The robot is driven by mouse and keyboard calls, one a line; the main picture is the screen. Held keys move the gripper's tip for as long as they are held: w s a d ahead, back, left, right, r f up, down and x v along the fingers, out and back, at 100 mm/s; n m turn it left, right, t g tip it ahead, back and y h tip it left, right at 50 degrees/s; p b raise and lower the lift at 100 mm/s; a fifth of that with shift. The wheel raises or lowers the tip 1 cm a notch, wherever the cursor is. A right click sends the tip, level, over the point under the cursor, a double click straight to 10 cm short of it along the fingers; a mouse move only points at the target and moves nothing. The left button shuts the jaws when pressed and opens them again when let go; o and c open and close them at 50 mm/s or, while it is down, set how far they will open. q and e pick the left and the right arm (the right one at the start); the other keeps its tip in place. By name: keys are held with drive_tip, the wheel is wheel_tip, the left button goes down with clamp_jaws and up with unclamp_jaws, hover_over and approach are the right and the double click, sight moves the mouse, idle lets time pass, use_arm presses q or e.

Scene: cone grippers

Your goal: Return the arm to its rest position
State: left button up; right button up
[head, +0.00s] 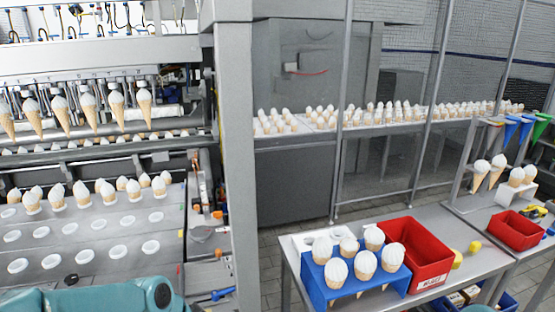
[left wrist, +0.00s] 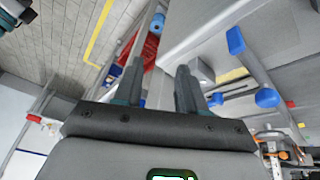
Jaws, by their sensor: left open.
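My left gripper (left wrist: 157,86) shows in the left wrist view with its two dark fingers apart. Nothing is between the fingers. Behind them are a grey surface, a blurred red object (left wrist: 150,48) and blue parts (left wrist: 267,97), all apart from the fingers as far as I can tell. In the head view, a teal link of my left arm (head: 95,296) lies low across the bottom left corner, below the conveyor's front edge. The left gripper itself is outside the head view. My right gripper is in neither view.
A conveyor with white cups (head: 83,255) and several cones stands just beyond my left arm link. A grey post (head: 236,150) rises beside it. At right, a table holds a blue cone rack (head: 318,285) with several cones and a red bin (head: 418,248).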

use_arm(q)
drive_tip(key=s+d+f+n+g, duration=0.1)
drive_tip(key=s+f+n, duration=0.25)
drive_tip(key=f, duration=0.45)
drive_tip(key=s+d+f+n, duration=0.15)
drive_tip(key=s+f, duration=0.25)
drive_tip(key=f, duration=0.4)
drive_tip(key=s+f+n+g+b, duration=0.1)
drive_tip(key=s+f+n, duration=0.5)
drive_tip(key=s+f, duration=0.45)
wheel_tip(320, 180, down, 8)
drive_tip(key=b, duration=0.9)
drive_tip(key=shift+s+d+r, duration=0.25)
drive_tip(key=shift+s+d, duration=0.1)
drive_tip(key=shift+s, duration=0.05)
